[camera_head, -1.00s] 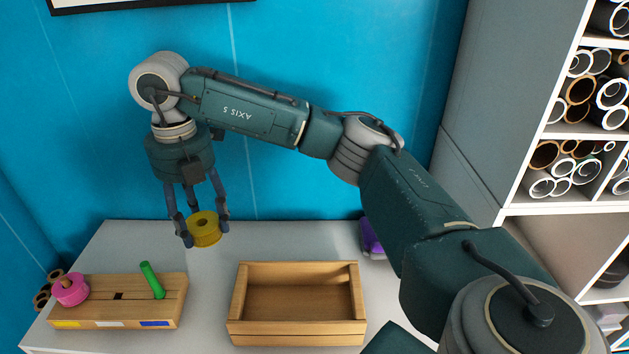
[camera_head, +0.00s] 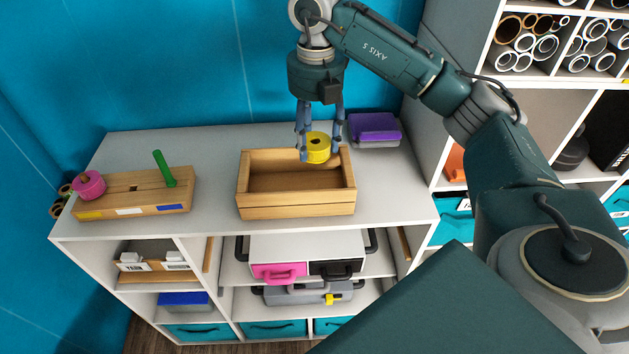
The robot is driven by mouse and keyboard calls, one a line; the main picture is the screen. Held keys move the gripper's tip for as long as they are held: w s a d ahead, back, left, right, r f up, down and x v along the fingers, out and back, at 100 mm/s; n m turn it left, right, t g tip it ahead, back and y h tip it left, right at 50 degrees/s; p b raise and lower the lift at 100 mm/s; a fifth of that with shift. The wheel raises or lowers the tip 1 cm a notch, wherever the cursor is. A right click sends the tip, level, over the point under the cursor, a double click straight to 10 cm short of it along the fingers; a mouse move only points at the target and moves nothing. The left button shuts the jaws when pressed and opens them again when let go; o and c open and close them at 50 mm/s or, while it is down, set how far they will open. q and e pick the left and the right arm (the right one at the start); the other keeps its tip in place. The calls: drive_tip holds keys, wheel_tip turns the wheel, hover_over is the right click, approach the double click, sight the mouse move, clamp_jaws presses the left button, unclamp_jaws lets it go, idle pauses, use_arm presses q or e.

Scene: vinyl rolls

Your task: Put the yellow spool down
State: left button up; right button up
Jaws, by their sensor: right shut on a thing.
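The yellow spool (camera_head: 318,148) is held between the fingers of my right gripper (camera_head: 319,150). The gripper points down and is shut on the spool. The spool shows at the back right edge of the open wooden box (camera_head: 296,206), overlapping its back wall in the picture. I cannot tell whether it touches the box. The visible inside of the box is empty. My left gripper is not in view.
A wooden peg block (camera_head: 135,196) stands at the left of the white tabletop (camera_head: 215,160), with a pink spool (camera_head: 89,185) and a green peg (camera_head: 164,168) on it. A purple-lidded container (camera_head: 374,128) stands at the back right. Shelves with rolls (camera_head: 528,43) rise at the right.

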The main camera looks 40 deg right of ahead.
wheel_tip(320, 180, down, 8)
drive_tip(key=shift+r+p, duration=0.25)
drive_tip(key=shift+p, duration=0.65)
wheel_tip(320, 180, down, 4)
drive_tip(key=shift+s+a+f+p, duration=0.1)
drive_tip(key=shift+p, duration=0.45)
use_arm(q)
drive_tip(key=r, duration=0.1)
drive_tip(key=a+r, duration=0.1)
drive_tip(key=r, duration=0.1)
use_arm(e)
drive_tip(key=shift+f, duration=0.15)
drive_tip(key=shift+f, duration=0.2)
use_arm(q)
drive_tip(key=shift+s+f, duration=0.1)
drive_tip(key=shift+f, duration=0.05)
use_arm(e)
drive_tip(key=o, duration=1.2)
drive_tip(key=shift+c, duration=0.2)
drive_tip(key=shift+r, duration=0.1)
